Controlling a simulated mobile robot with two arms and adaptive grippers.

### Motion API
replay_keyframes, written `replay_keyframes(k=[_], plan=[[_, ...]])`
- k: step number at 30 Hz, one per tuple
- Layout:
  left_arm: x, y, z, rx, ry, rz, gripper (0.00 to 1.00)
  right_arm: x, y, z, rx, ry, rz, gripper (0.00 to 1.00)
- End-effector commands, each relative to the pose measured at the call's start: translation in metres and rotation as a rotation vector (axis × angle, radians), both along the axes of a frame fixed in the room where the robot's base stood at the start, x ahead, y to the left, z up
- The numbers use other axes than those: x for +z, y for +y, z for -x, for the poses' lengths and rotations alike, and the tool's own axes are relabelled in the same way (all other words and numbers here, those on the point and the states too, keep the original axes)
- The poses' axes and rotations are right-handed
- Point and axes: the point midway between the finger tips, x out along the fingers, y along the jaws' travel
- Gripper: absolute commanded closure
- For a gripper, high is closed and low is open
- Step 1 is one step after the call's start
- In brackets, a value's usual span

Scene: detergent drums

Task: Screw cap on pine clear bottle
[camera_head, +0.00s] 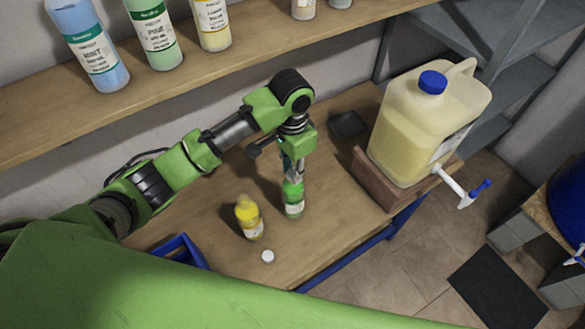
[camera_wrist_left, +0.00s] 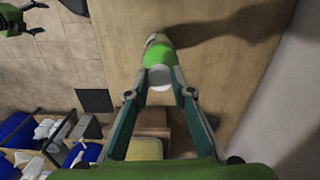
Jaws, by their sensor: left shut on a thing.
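The pine clear bottle, small and green with a pale label, stands on the wooden table in the head view (camera_head: 294,206) and shows in the wrist view (camera_wrist_left: 160,52). My left gripper (camera_head: 293,175) points down over its top. In the wrist view, the left fingers (camera_wrist_left: 160,86) are shut on a white cap (camera_wrist_left: 160,77) at the bottle's mouth. How far the cap is seated cannot be told. A green arm part of mine with dark finger-like pieces is at the upper left of the wrist view, too unclear to read.
A yellow bottle (camera_head: 249,218) stands close left of the green one, with a loose white cap (camera_head: 267,256) in front. A large jug (camera_head: 425,125) with a tap sits on a wooden block at right. A blue container (camera_head: 182,250) is at the table's left. Large bottles line the shelf (camera_head: 250,45) behind.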

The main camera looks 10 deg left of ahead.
Motion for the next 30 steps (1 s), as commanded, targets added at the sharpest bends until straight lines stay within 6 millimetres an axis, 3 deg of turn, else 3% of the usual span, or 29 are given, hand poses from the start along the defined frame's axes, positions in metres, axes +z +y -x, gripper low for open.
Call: replay_keyframes(k=[4,5,6,22,30], plan=[[-0.0035,0.0014,0.0023,0.002,0.007,-0.005,1.00,-0.0004,0.0000,0.0000,0.000,0.000,0.000,0.28],[-0.0034,0.0014,0.0023,0.003,0.008,-0.005,0.73,-0.0004,0.0000,0.0000,0.000,0.000,0.000,0.28],[-0.0033,0.0014,0.0022,0.003,0.008,-0.005,0.68,-0.0004,0.0000,0.0000,0.000,0.000,0.000,0.28],[0.0021,-0.0002,0.0006,0.031,0.001,-0.001,0.68,-0.0001,0.0001,-0.0001,0.000,0.000,0.000,0.28],[0.0020,-0.0022,0.0020,0.388,0.003,0.002,0.68,0.0000,0.0002,0.0000,0.000,0.000,0.000,0.28]])
